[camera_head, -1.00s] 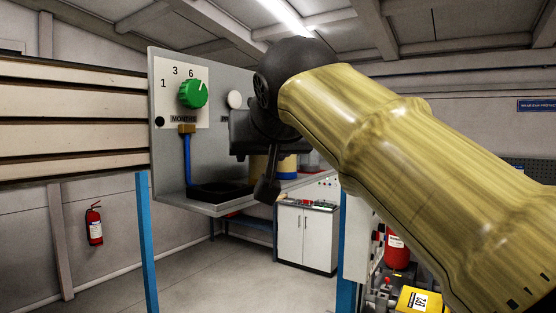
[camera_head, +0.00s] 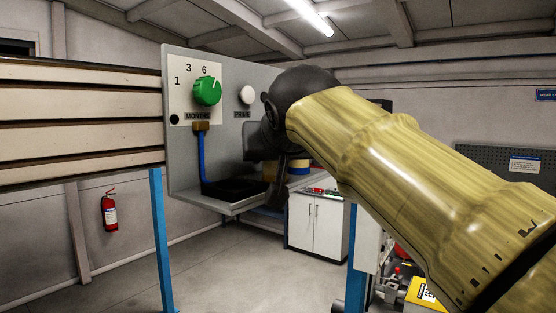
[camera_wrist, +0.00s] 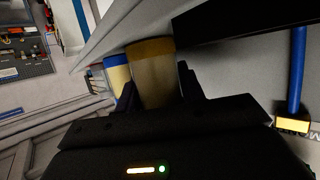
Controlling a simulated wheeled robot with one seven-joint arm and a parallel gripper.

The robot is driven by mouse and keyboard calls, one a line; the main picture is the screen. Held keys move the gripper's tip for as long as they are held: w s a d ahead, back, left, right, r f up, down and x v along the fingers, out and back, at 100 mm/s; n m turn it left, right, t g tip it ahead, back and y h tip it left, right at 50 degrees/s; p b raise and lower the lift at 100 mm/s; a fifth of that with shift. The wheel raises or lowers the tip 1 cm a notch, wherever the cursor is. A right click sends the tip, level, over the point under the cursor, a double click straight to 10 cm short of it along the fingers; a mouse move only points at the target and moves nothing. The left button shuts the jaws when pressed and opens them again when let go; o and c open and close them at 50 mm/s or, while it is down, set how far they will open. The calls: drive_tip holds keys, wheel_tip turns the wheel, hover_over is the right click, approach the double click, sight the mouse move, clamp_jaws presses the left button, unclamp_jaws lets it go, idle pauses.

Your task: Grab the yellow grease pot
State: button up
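A yellow-brown pot (camera_wrist: 153,78) with a darker top band shows in the wrist view, between the two fingers of my gripper (camera_wrist: 158,92). The fingers stand apart, one on each side of it; contact is not clear. In the head view the yellow pot (camera_head: 269,170) is on the grey shelf, partly hidden by my gripper (camera_head: 268,150), which is dark and partly behind my arm. A second yellow pot with a blue band (camera_head: 299,168) stands to its right; it also shows left of the first in the wrist view (camera_wrist: 117,74).
The grey panel (camera_head: 237,75) carries a green dial (camera_head: 207,91), a white button (camera_head: 247,95) and a blue hose (camera_head: 202,160). A black tray (camera_head: 236,189) lies on the shelf left of the pots. A white cabinet (camera_head: 316,225) stands beyond, with open floor before it.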

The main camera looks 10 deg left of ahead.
drive_tip(key=shift+r, duration=0.1)
drive_tip(key=shift+c, duration=0.2)
drive_tip(key=shift+d+r, duration=0.2)
drive_tip(key=shift+r, duration=0.35)
wheel_tip(320, 180, up, 6)
drive_tip(key=shift+f+p, duration=0.1)
drive_tip(key=shift+p, duration=0.6)
drive_tip(key=s+d+b, duration=0.3)
drive_tip(key=d, duration=0.6)
drive_tip(key=s+d+b, duration=0.2)
drive_tip(key=s+d, duration=0.2)
drive_tip(key=d, duration=0.5)
drive_tip(key=shift+s+b, duration=0.3)
drive_tip(key=shift+b, duration=0.1)
